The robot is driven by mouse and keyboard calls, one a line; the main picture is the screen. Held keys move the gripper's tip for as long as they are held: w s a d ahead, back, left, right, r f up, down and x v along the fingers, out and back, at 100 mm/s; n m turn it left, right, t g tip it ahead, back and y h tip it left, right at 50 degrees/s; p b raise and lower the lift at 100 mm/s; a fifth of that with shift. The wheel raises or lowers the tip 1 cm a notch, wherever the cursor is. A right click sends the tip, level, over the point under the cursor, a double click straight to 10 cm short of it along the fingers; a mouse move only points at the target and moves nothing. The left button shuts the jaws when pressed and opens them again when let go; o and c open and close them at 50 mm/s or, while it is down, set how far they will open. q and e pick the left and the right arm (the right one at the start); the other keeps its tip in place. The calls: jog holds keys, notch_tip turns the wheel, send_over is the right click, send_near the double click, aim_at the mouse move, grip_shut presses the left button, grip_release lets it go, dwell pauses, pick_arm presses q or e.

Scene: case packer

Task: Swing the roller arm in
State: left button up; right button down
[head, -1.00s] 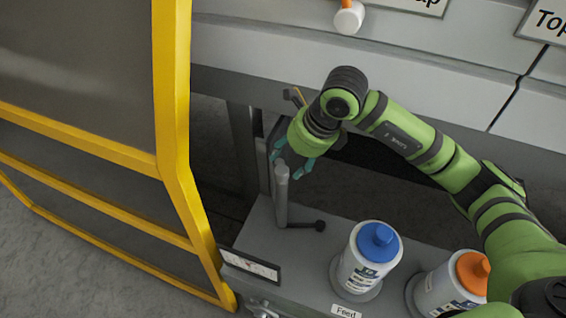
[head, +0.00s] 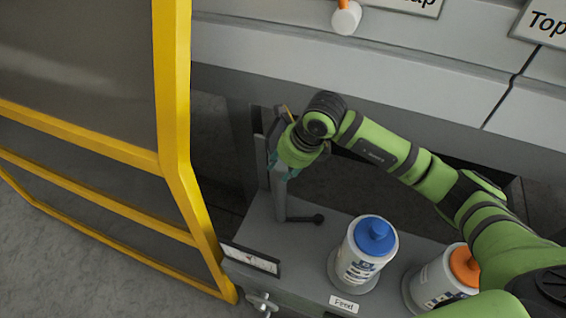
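A grey upright post (head: 280,201) stands on the grey machine ledge. A short dark bar with a round black end (head: 318,219) reaches right from its foot. I cannot tell for sure which of these parts is the roller arm. My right gripper (head: 281,170), with teal fingers, is at the top of the post and points down. The wrist hides much of the fingers and the post's top, so whether they are closed on it is unclear. My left gripper is out of view.
A white canister with a blue cap (head: 367,250) and one with an orange cap (head: 447,279) stand on the ledge, right of the post. A yellow-framed guard door (head: 176,150) stands at left. A "Feed" label (head: 344,303) is on the front edge.

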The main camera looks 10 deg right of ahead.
jog(key=shift+a+r+n+b, duration=0.1)
jog(key=shift+r+n+b, duration=0.15)
jog(key=shift+n+b, duration=0.05)
jog(key=shift+s+a+f+n+y+b, duration=0.1)
jog(key=shift+s+n+y+b, duration=0.2)
jog(key=shift+s+n+b, duration=0.6)
jog(key=s+d+n+g+b, duration=0.3)
jog(key=s+n+b, duration=0.5)
jog(key=b, duration=0.2)
jog(key=shift+n+g+y, duration=0.4)
